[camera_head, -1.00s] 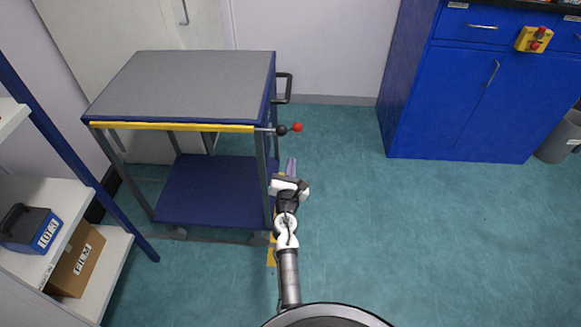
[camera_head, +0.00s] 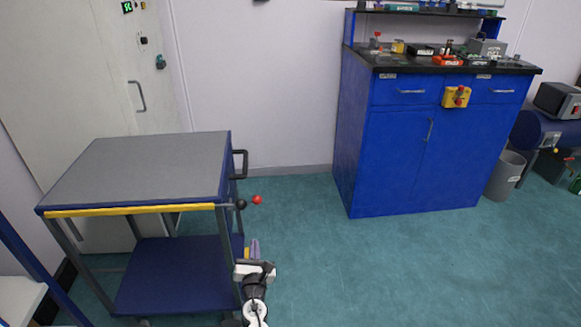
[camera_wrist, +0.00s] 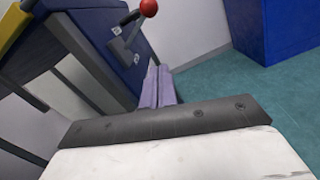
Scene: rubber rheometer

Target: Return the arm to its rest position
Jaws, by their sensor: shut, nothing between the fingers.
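My gripper (camera_head: 254,249) is low in the head view, just right of the trolley. Its two purple fingers lie side by side, shut, with nothing held; they also show in the wrist view (camera_wrist: 158,88). My white and black wrist is below them, and the rest of my arm runs out of the bottom of the picture. The fingers point away from my body, toward the wall, and appear lower than the trolley top.
The grey-topped trolley (camera_head: 145,168) stands close on the left. Its lever with a red knob (camera_head: 257,199) juts out near my gripper. A blue cabinet (camera_head: 390,145) and a grey bin (camera_head: 505,175) stand at the right. The green floor (camera_head: 380,265) between is clear.

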